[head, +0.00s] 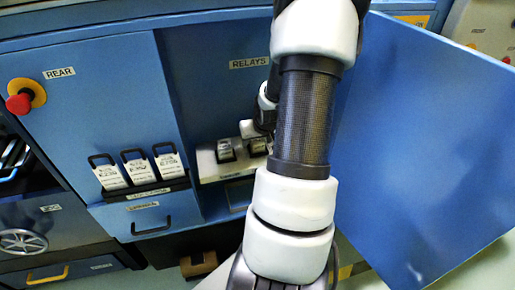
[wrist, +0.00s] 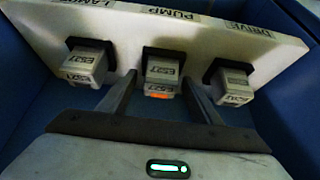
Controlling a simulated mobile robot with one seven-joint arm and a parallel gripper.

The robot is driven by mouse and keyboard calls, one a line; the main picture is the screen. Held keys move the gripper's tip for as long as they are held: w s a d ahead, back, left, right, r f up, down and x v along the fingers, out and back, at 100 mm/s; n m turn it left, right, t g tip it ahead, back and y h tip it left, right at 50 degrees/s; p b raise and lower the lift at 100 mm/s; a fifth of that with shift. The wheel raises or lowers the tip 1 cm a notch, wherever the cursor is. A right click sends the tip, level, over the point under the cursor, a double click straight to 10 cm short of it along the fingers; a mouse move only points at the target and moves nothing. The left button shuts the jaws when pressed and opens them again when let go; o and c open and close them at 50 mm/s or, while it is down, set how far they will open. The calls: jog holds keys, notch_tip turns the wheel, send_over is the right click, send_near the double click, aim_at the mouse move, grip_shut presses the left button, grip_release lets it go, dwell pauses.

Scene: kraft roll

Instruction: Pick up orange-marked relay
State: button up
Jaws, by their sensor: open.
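The orange-marked relay (wrist: 162,72) is a pale grey block in a dark socket under the PUMP label in the wrist view. Its orange mark shows at its lower end. My gripper (wrist: 164,84) is open, with one dark finger on each side of this relay. Whether either finger touches it I cannot tell. A relay (wrist: 86,64) sits in the left socket and another relay (wrist: 232,84) in the right one, under DRIVE. In the head view my arm hides part of the relay bay, and I cannot make out the orange mark there.
The white relay panel (wrist: 205,38) stands inside a blue cabinet bay with walls close on both sides. In the head view, a rack of several handled white parts (head: 139,170) is left of the bay. An open blue door (head: 425,140) is on the right. A red emergency button (head: 19,103) is at far left.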

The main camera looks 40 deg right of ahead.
jog(key=shift+c, duration=0.5)
jog(key=c, duration=1.1)
